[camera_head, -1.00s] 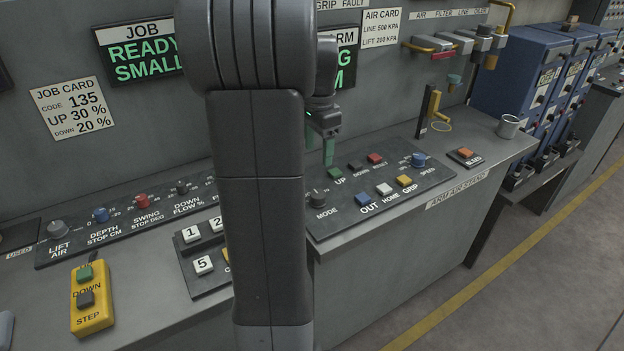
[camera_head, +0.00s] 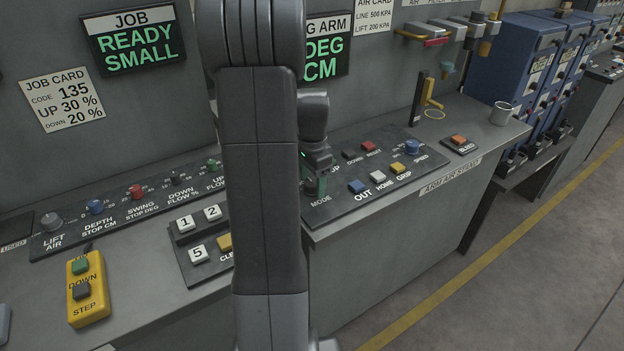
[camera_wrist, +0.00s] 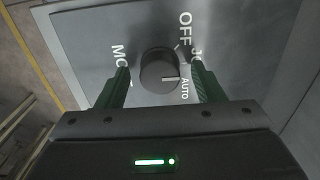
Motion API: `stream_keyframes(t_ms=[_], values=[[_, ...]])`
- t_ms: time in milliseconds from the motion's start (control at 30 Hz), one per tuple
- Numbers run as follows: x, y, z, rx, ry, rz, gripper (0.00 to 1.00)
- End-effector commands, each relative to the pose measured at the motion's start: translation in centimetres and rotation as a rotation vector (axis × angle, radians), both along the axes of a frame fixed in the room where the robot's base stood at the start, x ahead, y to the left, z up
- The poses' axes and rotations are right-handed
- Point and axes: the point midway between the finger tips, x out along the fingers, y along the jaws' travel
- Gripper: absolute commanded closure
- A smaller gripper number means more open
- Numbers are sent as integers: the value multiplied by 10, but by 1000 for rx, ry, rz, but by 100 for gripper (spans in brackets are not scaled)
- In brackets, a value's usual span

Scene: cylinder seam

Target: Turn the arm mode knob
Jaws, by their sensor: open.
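The arm mode knob (camera_wrist: 157,68) is a dark round knob on a grey plate in the wrist view. A short white line at its edge is on the side of the AUTO lettering. OFF is printed farther up and another label is partly hidden by a finger. My gripper (camera_wrist: 160,75) is open, with one green finger on each side of the knob and small gaps visible. In the head view my gripper (camera_head: 317,186) is low over the panel (camera_head: 345,205), just above the MODE lettering. It hides the knob there.
A keypad (camera_head: 200,256) is at the left, beyond my arm. A metal cup (camera_head: 502,113) stands farther right.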

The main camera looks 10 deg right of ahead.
Motion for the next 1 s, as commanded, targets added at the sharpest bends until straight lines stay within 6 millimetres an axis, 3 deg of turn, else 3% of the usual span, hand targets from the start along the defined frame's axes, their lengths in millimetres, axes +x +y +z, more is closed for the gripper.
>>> stream_keyframes(t_ms=[133,367,700,1000], values=[[0,0,0,0,0,0,38],[0,0,0,0,0,0,82],[0,0,1,0,0,41,83],[0,0,1,0,0,232,83]])
